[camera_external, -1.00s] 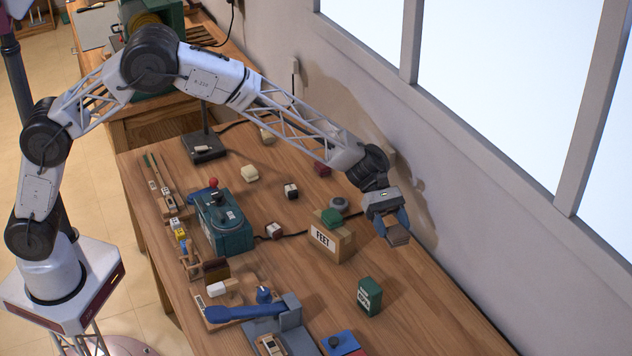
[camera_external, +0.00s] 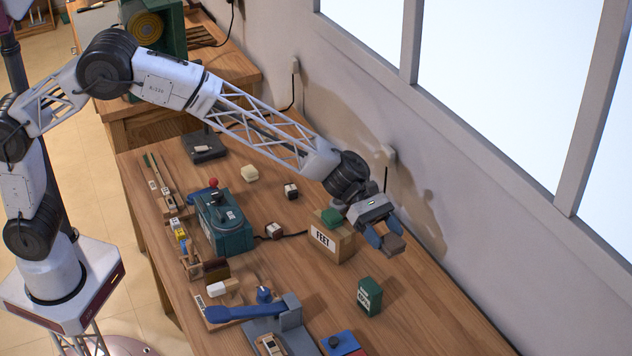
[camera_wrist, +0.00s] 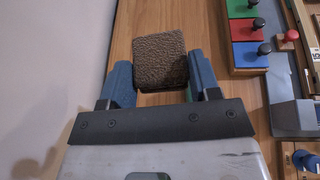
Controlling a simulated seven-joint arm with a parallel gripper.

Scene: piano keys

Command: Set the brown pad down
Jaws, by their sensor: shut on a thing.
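The brown pad (camera_external: 393,245) is a small square block between the blue fingers of my gripper (camera_external: 382,239), right of the FEET box. In the wrist view the pad (camera_wrist: 160,61) shows a dark, wrinkled brown top. The blue fingertips of my gripper (camera_wrist: 160,80) lie along its left and right sides, shut on it. The pad is over the wooden table (camera_external: 440,300). I cannot tell for sure whether its underside touches the wood.
The cardboard FEET box (camera_external: 326,241) with a green block (camera_external: 331,217) on top stands close to the left of my gripper. A green box (camera_external: 369,296) stands in front. The wall (camera_external: 480,230) runs along the right. Bare table lies between the green box and the wall.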

